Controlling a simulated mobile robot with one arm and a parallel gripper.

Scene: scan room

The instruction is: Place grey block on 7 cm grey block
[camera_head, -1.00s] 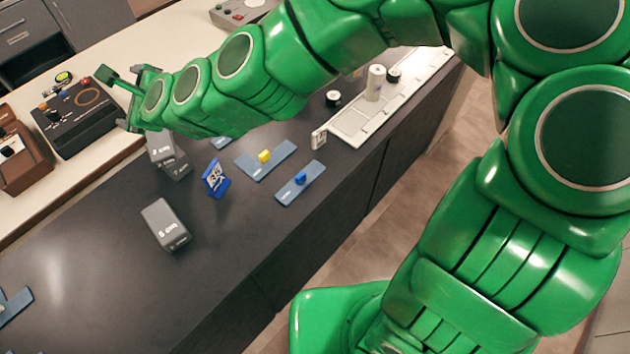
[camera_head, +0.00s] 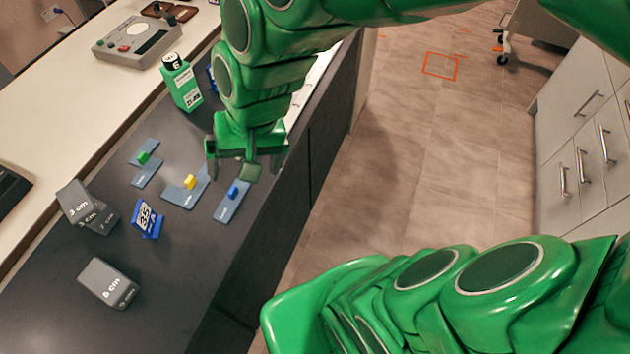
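A grey block marked "3 cm" (camera_head: 75,201) rests on or against another grey block marked in cm (camera_head: 104,222), at the left of the dark counter. The lower block's number is partly hidden, and I cannot read it as 7. A third grey block (camera_head: 108,285) lies alone nearer the front; its label looks like 6 or 8 cm. My gripper (camera_head: 246,165) points down over the counter's right edge, to the right of the blocks and well apart from them. Its fingers are spread, and no grey block shows between them.
A blue numbered sign (camera_head: 147,221) stands just right of the blocks. Blue plates with a green (camera_head: 143,157), a yellow (camera_head: 189,182) and a blue piece (camera_head: 234,191) lie behind it. A green bottle (camera_head: 181,83) stands farther back. The counter front is clear.

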